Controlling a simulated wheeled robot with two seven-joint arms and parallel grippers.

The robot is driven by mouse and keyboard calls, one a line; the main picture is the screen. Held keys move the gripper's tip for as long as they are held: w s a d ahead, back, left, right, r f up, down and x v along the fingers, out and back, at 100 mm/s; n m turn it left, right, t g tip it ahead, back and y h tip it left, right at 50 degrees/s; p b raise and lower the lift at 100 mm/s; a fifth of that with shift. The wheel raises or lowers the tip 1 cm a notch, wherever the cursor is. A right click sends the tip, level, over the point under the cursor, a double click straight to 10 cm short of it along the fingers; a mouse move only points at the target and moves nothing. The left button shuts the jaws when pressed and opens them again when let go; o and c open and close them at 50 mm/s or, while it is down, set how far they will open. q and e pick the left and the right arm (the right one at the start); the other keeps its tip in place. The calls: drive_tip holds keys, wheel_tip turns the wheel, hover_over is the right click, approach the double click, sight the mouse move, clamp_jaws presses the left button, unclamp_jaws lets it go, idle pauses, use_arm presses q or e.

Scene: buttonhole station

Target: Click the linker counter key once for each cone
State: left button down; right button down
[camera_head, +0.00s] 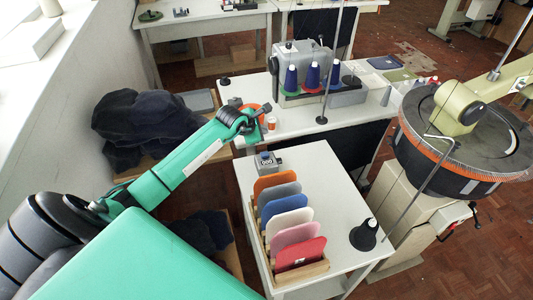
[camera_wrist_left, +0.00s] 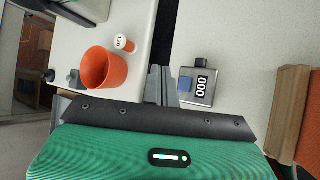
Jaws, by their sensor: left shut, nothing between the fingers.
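The linker counter (camera_head: 266,161) is a small grey box at the far left corner of the white table. In the left wrist view the counter (camera_wrist_left: 203,82) reads 000 and has a blue key (camera_wrist_left: 185,84). My left gripper (camera_head: 259,115) is shut and empty; its fingers (camera_wrist_left: 160,82) show beside the key, apart from it in that picture. Blue cones (camera_head: 291,79) stand on coloured bases at the machine on the table behind. My right gripper is out of view.
A wooden rack of coloured panels (camera_head: 287,222) stands close to the counter. An orange cup (camera_wrist_left: 104,69) and a small white-labelled tub (camera_wrist_left: 124,43) are near my left gripper. A round linking machine (camera_head: 465,135) stands at the right. The white table's middle right is clear.

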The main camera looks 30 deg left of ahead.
sight(263, 155)
use_arm(q)
drive_tip(key=shift+r, duration=0.1)
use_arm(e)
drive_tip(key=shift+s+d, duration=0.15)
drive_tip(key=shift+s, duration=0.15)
